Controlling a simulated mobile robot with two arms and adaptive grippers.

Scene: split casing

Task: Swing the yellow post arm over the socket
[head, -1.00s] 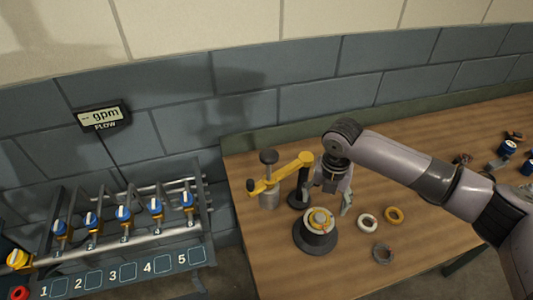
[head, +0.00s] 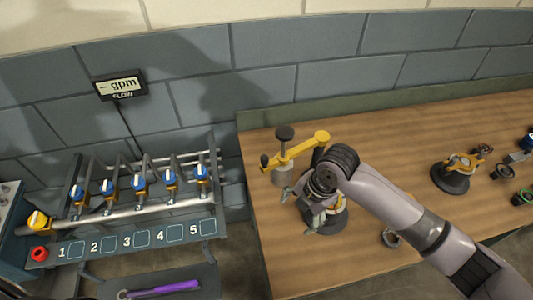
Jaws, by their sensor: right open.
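The yellow post arm (head: 304,146) sits at the left end of the wooden table. It reaches leftward from its dark post, which my right arm partly hides. A black knob (head: 285,132) tops the arm's free part, and a grey cylinder (head: 282,176) hangs below it. The socket, on a dark round base (head: 337,222), stands nearer to me and right of that cylinder. My right gripper (head: 300,206) is open and empty, in front of the socket and just below the grey cylinder. It hides much of the socket; contact cannot be told. My left gripper is not in view.
A dark-based fixture with yellow parts (head: 454,174) and several small parts stand farther right. A blue-handled valve rack (head: 140,185) is left of the table, below a flow display (head: 120,86).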

